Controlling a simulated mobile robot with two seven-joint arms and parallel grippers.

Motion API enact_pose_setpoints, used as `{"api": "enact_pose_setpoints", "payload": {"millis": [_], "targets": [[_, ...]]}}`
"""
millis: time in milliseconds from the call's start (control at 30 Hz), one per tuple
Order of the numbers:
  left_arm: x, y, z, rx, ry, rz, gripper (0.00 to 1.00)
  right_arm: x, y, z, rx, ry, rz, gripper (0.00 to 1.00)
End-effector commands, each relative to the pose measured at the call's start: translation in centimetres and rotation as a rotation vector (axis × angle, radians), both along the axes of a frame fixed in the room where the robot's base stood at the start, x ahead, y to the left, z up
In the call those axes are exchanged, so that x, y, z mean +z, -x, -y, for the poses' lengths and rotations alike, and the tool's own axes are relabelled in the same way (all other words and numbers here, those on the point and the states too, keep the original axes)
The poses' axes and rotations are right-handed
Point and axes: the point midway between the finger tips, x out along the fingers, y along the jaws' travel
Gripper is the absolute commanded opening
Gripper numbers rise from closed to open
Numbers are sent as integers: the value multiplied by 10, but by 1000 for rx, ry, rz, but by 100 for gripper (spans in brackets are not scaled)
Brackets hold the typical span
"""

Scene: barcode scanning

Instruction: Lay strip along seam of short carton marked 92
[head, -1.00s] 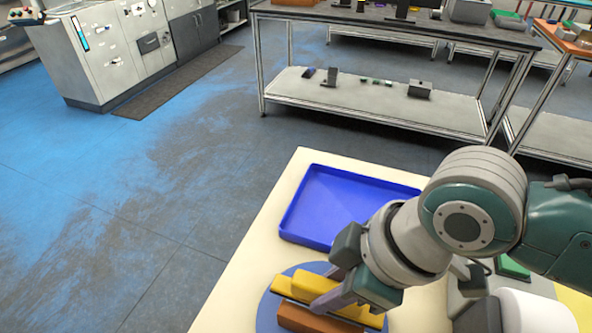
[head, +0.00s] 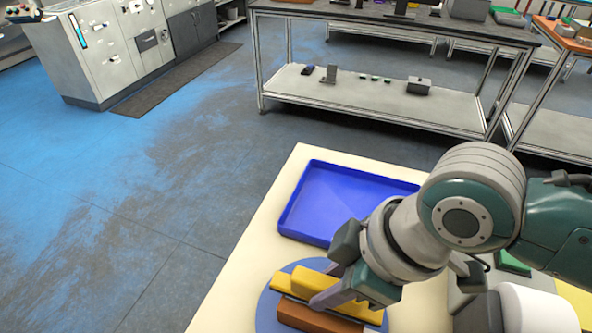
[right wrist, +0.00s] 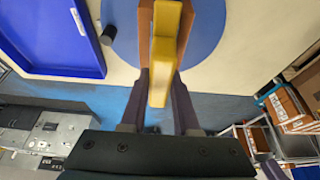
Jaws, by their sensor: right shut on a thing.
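A brown carton (head: 302,315) lies on a round blue disc (head: 264,310) at the front of the table. A long yellow strip (head: 345,304) lies over or just above the carton; I cannot tell whether they touch. My right gripper (head: 333,289) is shut on the raised yellow part above it. In the right wrist view the yellow strip (right wrist: 161,60) runs between the two dark fingers, and brown carton edges (right wrist: 146,20) show beside it. The fingers hide part of the strip in the head view. No mark 92 is readable. My left gripper is not in view.
An empty blue tray (head: 290,222) stands behind the disc on the cream table (head: 236,287). A small black cylinder (right wrist: 110,34) stands by the disc. A white roll (head: 537,310) and grey equipment are at the right. A bench (head: 375,99) stands across the floor.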

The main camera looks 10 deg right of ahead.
Motion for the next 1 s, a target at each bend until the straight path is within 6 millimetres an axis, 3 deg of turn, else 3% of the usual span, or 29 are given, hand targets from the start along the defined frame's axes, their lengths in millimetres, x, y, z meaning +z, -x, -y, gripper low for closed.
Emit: {"api": "enact_pose_setpoints", "payload": {"millis": [1000], "targets": [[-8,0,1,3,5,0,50,-11,0,0,0,-1,1,0]]}}
